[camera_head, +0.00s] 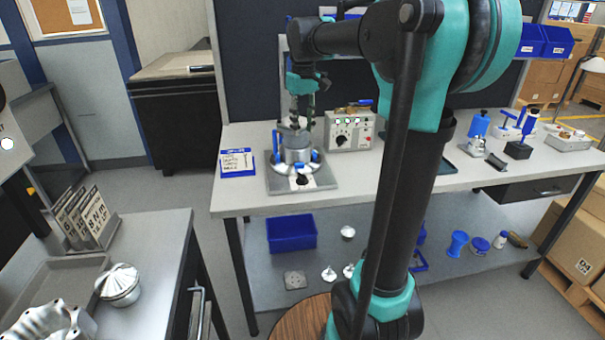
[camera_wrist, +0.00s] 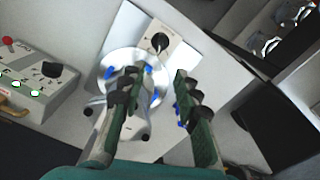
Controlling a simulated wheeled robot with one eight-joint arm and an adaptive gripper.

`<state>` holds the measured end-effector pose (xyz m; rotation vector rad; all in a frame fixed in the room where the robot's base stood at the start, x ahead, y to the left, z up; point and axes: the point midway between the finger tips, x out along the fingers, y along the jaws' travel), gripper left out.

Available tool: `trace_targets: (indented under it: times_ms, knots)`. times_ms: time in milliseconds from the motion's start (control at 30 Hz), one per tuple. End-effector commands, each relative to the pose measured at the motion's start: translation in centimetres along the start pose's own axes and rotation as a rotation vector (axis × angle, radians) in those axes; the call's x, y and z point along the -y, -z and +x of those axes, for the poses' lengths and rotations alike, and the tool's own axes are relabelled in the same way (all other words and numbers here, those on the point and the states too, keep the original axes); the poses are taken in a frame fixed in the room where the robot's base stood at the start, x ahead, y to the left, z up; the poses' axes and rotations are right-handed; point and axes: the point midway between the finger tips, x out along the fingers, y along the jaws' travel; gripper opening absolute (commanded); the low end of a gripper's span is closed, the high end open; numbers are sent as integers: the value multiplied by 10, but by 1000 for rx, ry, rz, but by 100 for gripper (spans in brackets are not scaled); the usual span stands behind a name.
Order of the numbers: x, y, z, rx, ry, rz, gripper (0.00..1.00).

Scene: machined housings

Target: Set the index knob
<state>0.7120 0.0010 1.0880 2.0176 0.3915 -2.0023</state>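A round silver fixture (camera_head: 297,165) with blue clamps stands on a grey base plate (camera_head: 322,184) on the workbench. A black knob (camera_head: 302,180) on a light label sits at the plate's front; it shows in the wrist view (camera_wrist: 160,41) beyond my fingertips. A control box (camera_head: 360,143) behind and to the right carries another black knob (camera_head: 341,140), also in the wrist view (camera_wrist: 52,69). No readable label tells which is the index knob. My gripper (camera_head: 297,118) points down over the fixture. In the wrist view its fingers (camera_wrist: 156,75) are apart with nothing visibly held between them.
A blue-edged note card (camera_head: 237,162) lies left of the fixture. Blue tools (camera_head: 480,125) and small devices stand at the bench's right. A blue bin (camera_head: 291,233) and metal parts lie on the lower shelf. A nearer table (camera_head: 160,250) is at left. My arm hides the bench's middle.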

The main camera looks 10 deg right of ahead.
Motion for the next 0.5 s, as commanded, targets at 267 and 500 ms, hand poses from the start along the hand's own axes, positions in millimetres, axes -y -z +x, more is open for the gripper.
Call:
trace_targets:
  times_ms: [267,500]
  knots:
    - [0,3,16,8,2,-9,32]
    - [0,3,63,8,2,-8,32]
